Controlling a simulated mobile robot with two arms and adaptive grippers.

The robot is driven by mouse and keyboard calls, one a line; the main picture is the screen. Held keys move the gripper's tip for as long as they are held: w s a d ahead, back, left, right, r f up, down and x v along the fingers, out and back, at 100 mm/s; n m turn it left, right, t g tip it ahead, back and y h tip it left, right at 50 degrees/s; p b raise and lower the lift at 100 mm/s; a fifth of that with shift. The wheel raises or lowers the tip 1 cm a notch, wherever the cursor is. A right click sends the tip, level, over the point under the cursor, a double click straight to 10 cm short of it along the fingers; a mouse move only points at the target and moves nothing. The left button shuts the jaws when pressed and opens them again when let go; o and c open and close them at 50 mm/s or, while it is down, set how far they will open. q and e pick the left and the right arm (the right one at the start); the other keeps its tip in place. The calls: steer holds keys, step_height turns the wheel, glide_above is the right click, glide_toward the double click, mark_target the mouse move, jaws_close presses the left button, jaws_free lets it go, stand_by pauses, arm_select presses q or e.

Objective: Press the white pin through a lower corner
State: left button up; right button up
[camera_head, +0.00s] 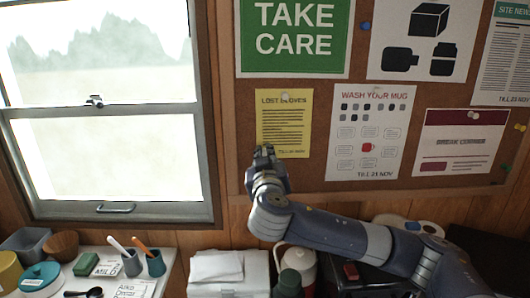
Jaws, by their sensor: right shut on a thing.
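The yellow LOST GLOVES notice (284,122) hangs on the cork board, with a pale pin (284,97) at its top edge. My right gripper (264,152) is shut, its fingertips over the notice's lower left corner, which they partly cover. The white pin in its grip is too small or hidden behind the fingers to make out. I cannot tell whether the pin touches the paper. The notice's lower right corner shows no pin. My left gripper is out of view.
The WASH YOUR MUG poster (370,130) hangs right of the notice, the green TAKE CARE sign (293,38) above it. A window (105,110) is at left. Below stand a cluttered white table (112,258), a white box (228,275) and flasks (297,268).

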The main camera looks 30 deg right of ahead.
stand_by(0.8)
steer(key=o, duration=0.7)
steer(key=v, duration=1.2)
